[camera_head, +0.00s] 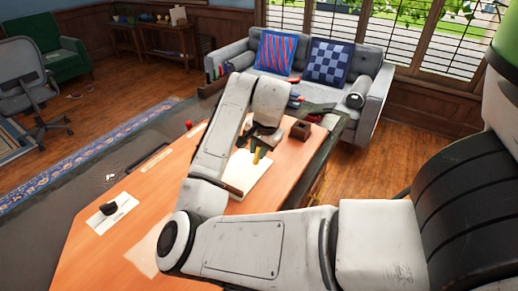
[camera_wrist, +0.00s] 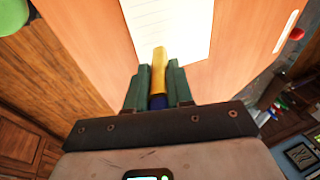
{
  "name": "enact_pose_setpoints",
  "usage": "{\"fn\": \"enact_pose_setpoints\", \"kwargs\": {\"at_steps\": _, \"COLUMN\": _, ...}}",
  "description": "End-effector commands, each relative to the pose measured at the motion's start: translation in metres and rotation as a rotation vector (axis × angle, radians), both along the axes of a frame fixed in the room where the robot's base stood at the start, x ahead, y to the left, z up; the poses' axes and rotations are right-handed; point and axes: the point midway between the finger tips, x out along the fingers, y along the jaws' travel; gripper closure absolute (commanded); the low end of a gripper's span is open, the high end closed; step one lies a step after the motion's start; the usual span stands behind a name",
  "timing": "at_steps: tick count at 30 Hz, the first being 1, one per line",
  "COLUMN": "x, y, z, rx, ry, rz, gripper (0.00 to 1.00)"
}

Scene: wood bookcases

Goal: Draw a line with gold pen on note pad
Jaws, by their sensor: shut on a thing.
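My gripper (camera_wrist: 158,88) is shut on the gold pen (camera_wrist: 159,62), which sits between its green fingers in the wrist view. The pen's gold end points away from the gripper toward the white lined note pad (camera_wrist: 170,22). In the head view, the note pad (camera_head: 248,168) lies on the orange desk top, and the gold pen (camera_head: 257,155) shows above it under my wrist. I cannot tell whether the pen tip touches the paper. My arm hides part of the desk around the pad.
The wooden desk (camera_head: 105,250) holds a small brown box (camera_head: 301,130) right of the pad and a paper with a dark object (camera_head: 108,208) at left. A grey sofa (camera_head: 376,100) stands beyond. A grey office chair (camera_head: 25,80) is far left.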

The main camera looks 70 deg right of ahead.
Motion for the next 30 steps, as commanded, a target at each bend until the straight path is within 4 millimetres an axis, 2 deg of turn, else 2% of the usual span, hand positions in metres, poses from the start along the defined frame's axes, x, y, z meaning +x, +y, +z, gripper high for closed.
{"fn": "enact_pose_setpoints", "kwargs": {"at_steps": 17, "x": 0.001, "y": 0.0, "z": -0.004, "rx": 0.0, "ry": 0.0, "rz": 0.0, "gripper": 1.0}}
{"fn": "enact_pose_setpoints", "kwargs": {"at_steps": 30, "x": 0.013, "y": -0.003, "z": -0.003, "rx": 0.001, "ry": 0.001, "rz": 0.001, "gripper": 1.0}}
